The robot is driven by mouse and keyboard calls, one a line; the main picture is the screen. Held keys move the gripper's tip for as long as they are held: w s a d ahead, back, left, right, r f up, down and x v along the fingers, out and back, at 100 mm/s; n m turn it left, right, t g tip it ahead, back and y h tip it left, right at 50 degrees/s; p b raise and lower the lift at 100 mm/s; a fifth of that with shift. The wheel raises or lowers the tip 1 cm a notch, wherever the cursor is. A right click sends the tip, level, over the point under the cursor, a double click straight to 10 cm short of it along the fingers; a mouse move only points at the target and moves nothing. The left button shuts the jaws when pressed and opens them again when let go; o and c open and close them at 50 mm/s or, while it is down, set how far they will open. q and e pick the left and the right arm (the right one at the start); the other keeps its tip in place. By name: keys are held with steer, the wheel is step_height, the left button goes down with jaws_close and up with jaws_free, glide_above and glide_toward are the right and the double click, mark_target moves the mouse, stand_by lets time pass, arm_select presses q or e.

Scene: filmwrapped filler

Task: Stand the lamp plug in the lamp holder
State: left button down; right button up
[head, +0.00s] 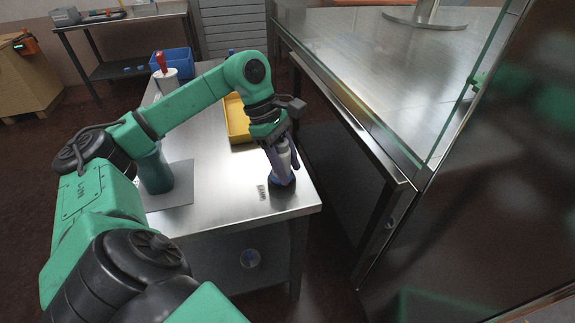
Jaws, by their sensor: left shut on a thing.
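My left gripper (282,147) reaches down from above near the front right corner of the steel table. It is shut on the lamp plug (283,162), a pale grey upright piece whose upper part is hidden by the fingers. Directly below it is the lamp holder (283,187), a dark round base with some blue, beside a small printed label (261,192). The plug's lower end meets or overlaps the holder in this view. I cannot tell whether it is seated or just above. My right gripper is not in view.
The steel table (225,200) also bears a yellow tray (236,122), a blue bin (172,62), a white container with a red top (161,63) and a green cylinder (155,172) on a grey mat. A glass-sided counter (400,70) stands close on the right.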

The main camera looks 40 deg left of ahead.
arm_select(q)
steer(key=shift+f, duration=0.1)
steer(key=shift+c, duration=1.1)
jaws_free()
steer(key=p+v, duration=0.4)
steer(key=v, duration=1)
steer(key=shift+r, duration=0.3)
